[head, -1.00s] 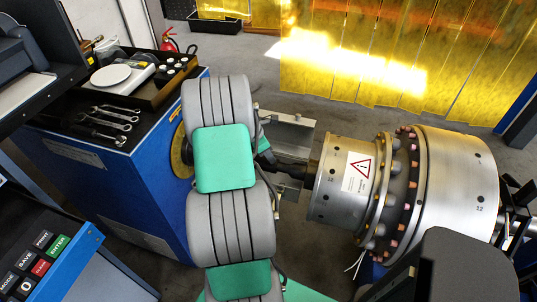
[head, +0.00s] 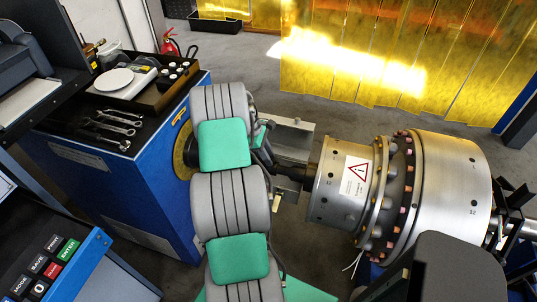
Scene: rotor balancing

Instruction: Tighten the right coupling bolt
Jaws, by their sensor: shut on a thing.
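My grey arm with green pads stands in the middle of the head view and covers the area in front of the blue drive cabinet (head: 150,175). My gripper is hidden behind these arm links, so I cannot see its fingers or what they touch. A dark shaft (head: 296,172) runs from behind my arm to the silver rotor (head: 325,190). The coupling at the cabinet side is mostly covered; only the edge of its brass-coloured disc (head: 181,152) shows left of my arm. The right coupling bolt is not visible.
Several wrenches (head: 118,123) lie on the cabinet top beside a tray (head: 152,98) with a round white scale (head: 114,79). A keypad panel (head: 55,262) is at the lower left. A grey bracket (head: 293,137) stands behind the shaft. Yellow curtains (head: 400,60) hang at the back.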

